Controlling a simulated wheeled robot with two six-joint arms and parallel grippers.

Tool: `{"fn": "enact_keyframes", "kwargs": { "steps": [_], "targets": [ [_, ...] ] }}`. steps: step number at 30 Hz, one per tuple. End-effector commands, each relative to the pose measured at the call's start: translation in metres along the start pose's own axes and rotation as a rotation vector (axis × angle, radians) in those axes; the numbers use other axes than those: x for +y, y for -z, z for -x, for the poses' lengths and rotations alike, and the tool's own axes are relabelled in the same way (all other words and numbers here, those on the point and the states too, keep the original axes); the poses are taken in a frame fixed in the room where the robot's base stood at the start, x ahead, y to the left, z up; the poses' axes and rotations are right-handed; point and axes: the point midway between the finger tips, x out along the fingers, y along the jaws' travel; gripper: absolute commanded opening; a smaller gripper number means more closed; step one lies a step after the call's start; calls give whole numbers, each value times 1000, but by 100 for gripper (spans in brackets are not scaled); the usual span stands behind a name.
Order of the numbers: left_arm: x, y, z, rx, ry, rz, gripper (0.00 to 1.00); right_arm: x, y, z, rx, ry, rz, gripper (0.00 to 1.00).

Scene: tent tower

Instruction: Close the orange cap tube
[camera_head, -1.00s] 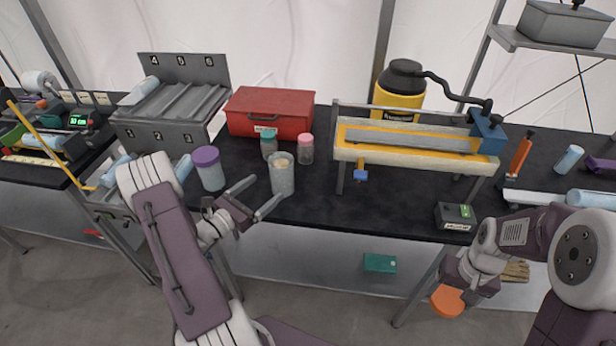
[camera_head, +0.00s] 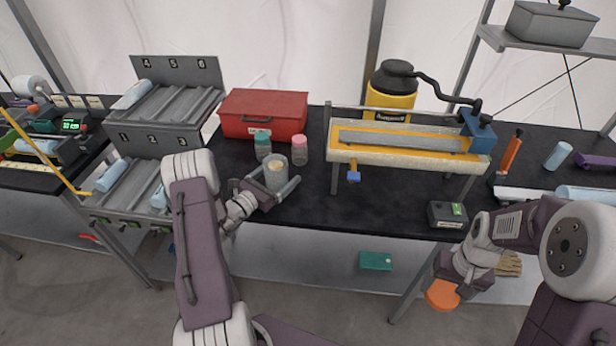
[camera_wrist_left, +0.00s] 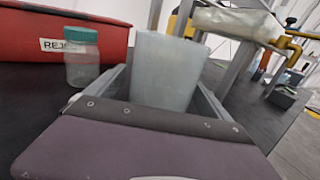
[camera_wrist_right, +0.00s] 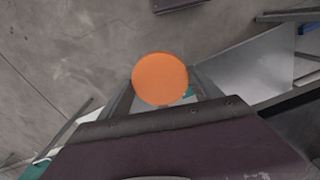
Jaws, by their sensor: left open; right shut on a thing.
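The open tube (camera_head: 276,173), a clear grey cup without a lid and with pale contents, stands upright on the black bench. It also shows in the left wrist view (camera_wrist_left: 168,70). My left gripper (camera_head: 268,182) is open, with its fingers on either side of the tube; I cannot tell whether they touch it. My right gripper (camera_wrist_right: 160,92) is shut on the round orange cap (camera_wrist_right: 160,78). It holds the cap low in front of the bench at the right, where the cap also shows in the head view (camera_head: 442,295), well apart from the tube.
A teal-capped jar (camera_head: 263,145) and a pink-capped jar (camera_head: 300,148) stand just behind the tube. A red reject box (camera_head: 263,113) is behind them. A yellow-edged trough rig (camera_head: 405,145) stands to the right.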

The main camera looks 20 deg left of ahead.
Motion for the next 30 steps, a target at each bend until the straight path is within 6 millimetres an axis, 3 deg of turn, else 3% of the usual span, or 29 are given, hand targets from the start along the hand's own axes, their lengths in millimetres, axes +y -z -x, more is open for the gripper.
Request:
{"fn": "enact_keyframes", "kwargs": {
  "steps": [5,15,22,24,30],
  "targets": [
    [0,0,-18,0,1,0,92,0,0,3,0,0,0,36],
    [0,0,-19,0,0,0,92,0,0,2,0,0,0,36],
    [0,0,-19,0,0,0,28,0,0,2,0,0,0,36],
    [0,-1,-19,-1,0,0,21,0,0,2,0,0,0,36],
    [0,-2,-19,-1,0,-1,21,0,0,2,0,0,0,36]
  ]
}}
